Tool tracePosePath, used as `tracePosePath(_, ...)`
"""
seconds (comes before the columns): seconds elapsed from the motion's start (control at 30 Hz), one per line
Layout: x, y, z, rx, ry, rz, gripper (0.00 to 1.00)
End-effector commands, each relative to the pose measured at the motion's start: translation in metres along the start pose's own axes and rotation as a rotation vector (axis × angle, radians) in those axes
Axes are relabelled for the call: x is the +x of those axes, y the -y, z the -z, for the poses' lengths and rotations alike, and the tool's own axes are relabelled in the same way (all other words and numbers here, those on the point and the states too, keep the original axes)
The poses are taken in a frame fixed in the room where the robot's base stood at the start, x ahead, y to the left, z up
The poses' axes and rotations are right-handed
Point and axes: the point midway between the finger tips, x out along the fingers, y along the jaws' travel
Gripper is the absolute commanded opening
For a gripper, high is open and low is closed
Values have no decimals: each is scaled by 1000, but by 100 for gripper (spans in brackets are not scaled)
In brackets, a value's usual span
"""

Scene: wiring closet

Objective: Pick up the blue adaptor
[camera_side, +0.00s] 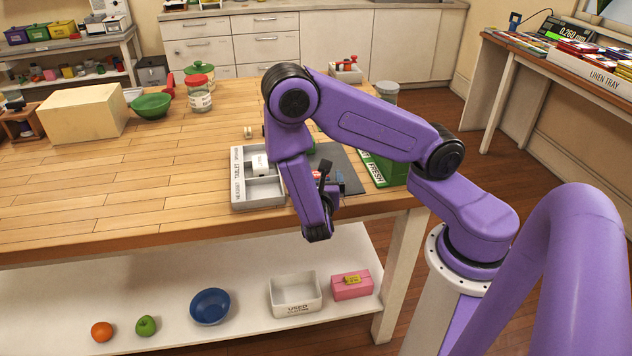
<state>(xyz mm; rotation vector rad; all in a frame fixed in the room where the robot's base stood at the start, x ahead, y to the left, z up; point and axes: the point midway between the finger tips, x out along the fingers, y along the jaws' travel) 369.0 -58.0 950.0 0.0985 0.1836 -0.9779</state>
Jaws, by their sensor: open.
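My gripper (325,172) is the small dark part at the end of the purple arm, over the front of the table. It is open, and its fingers are partly hidden by the wrist. A small blue item (340,183), which may be the blue adaptor, shows just right of the gripper on a dark grey mat (350,172). It is too small and too covered to make out its shape. A small red and white item (316,175) shows close to the gripper's left. I see nothing held in the gripper.
A grey labelled compartment tray (238,187) lies just left of the arm. A green box marked FRESH (385,168) stands right of the mat. A red-lidded jar (199,95), a green bowl (151,106) and a cream box (84,112) stand farther back. The table's left front is clear.

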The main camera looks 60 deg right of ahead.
Motion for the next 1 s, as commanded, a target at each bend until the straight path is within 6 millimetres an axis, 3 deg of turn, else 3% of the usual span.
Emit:
tracePosePath(0.17, 0, 0, 0, 0, 0, 0, 97)
tracePosePath(0.3, 0, 0, 0, 0, 0, 0, 51)
tracePosePath(0.37, 0, 0, 0, 0, 0, 0, 36)
tracePosePath(0.77, -1, 0, -2, 0, 1, 0, 36)
tracePosePath(1.0, -3, -1, -14, 3, 0, -1, 36)
